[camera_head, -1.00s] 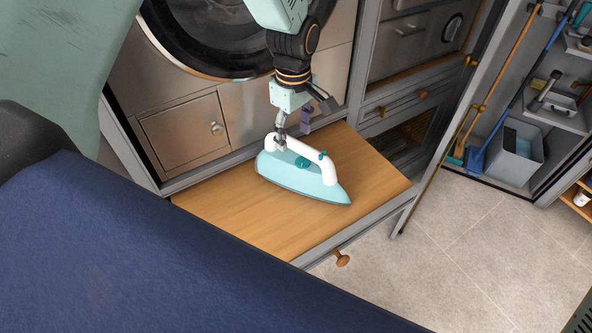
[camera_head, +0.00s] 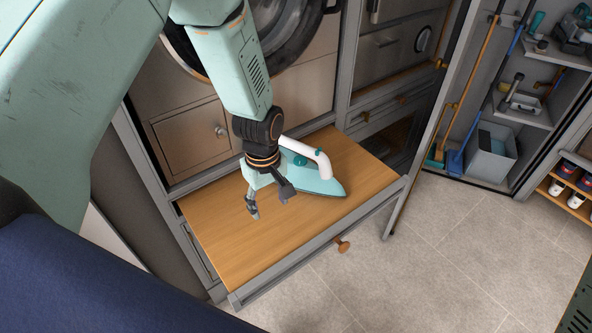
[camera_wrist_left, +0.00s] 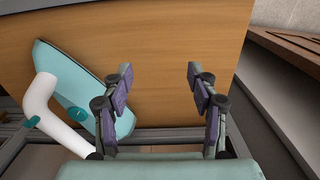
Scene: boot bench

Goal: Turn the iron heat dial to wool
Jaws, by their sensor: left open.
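The iron (camera_head: 326,186) lies on the wooden pull-out board, with a pale teal body and a white handle (camera_head: 303,148). Its round teal heat dial (camera_head: 300,160) shows under the handle, and also in the left wrist view (camera_wrist_left: 77,114). The dial's markings are too small to read. My left gripper (camera_head: 269,203) is open and empty, over the board to the left of the iron and partly covering it. In the left wrist view its two fingers (camera_wrist_left: 160,72) are spread over bare wood, with the iron to their left. My right gripper is not in view.
The wooden pull-out board (camera_head: 240,245) has free room in front and at left. A washing machine (camera_head: 290,60) and cabinet doors stand behind it. An open closet at right holds a broom and a grey bucket (camera_head: 490,153). A dark blue surface (camera_head: 90,285) fills the lower left.

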